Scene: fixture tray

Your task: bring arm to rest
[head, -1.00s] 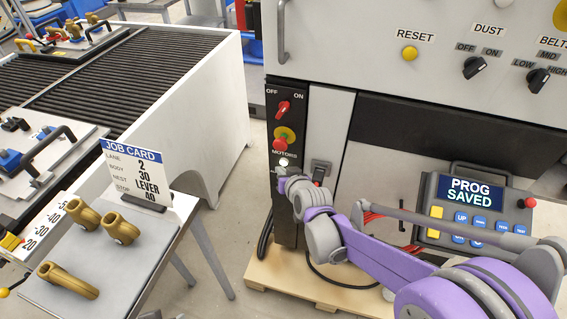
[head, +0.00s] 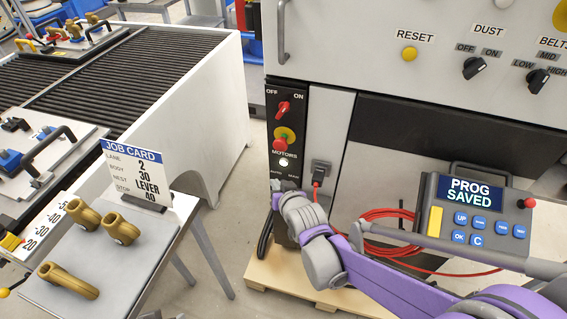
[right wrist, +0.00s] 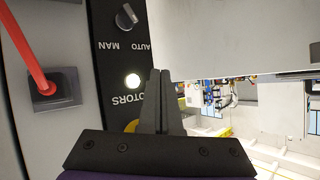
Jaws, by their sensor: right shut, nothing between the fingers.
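My right arm comes in from the lower right in the head view. Its gripper (head: 284,187) is at the lower part of the black switch panel (head: 287,130), just below the lit MOTORS lamp. In the right wrist view the two dark fingers (right wrist: 160,76) are together with nothing between them. They show in front of the panel, near the lit white lamp (right wrist: 133,81) and the AUTO/MAN knob (right wrist: 127,17). Whether they touch the panel I cannot tell. My left gripper is not in view.
A pendant (head: 475,215) reading PROG SAVED stands at the right, with a red cable (head: 385,214) running to a socket (head: 320,171). A side table (head: 150,235) with brass levers and a job card (head: 138,172) stands at the left. Floor between them is open.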

